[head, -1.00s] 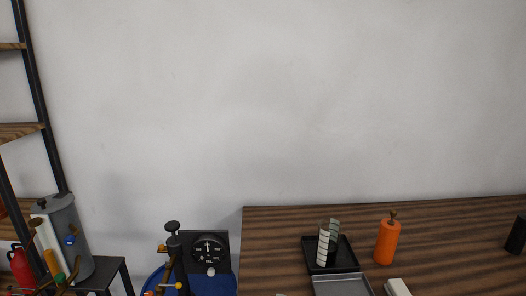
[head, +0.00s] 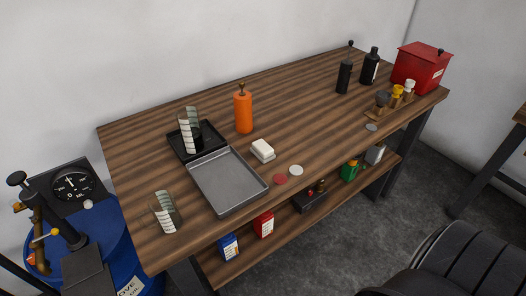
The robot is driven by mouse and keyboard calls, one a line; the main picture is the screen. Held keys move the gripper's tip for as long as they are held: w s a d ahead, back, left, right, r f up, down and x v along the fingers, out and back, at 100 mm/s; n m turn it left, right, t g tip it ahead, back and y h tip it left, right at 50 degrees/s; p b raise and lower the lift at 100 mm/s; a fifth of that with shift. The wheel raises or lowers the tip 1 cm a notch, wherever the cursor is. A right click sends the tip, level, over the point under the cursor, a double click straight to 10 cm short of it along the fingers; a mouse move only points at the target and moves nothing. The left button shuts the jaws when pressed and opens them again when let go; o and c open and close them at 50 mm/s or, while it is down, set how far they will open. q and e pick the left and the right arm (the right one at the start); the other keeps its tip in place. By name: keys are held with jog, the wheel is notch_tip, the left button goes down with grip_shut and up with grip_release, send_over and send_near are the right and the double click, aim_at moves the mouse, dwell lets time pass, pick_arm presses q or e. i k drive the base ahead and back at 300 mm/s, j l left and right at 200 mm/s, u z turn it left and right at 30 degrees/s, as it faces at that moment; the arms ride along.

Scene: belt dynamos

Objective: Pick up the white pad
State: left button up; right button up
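A small round white pad (head: 296,170) lies flat near the front edge of the wooden table, just right of a similar red disc (head: 280,180). A white block (head: 262,150) sits a little behind them. Neither of my grippers shows in the head view.
A grey metal tray (head: 262,190) and a black tray (head: 216,134) lie left of the pad. Glass cylinders (head: 164,211), an orange bottle (head: 243,112), black bottles (head: 371,66) and a red box (head: 422,66) stand on the table (head: 310,100). A black chair (head: 455,262) is at lower right.

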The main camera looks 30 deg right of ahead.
aim_at(263, 151)
jog(key=u, duration=1.05)
jog(key=k+z, duration=0.2)
jog(key=z, duration=1.8)
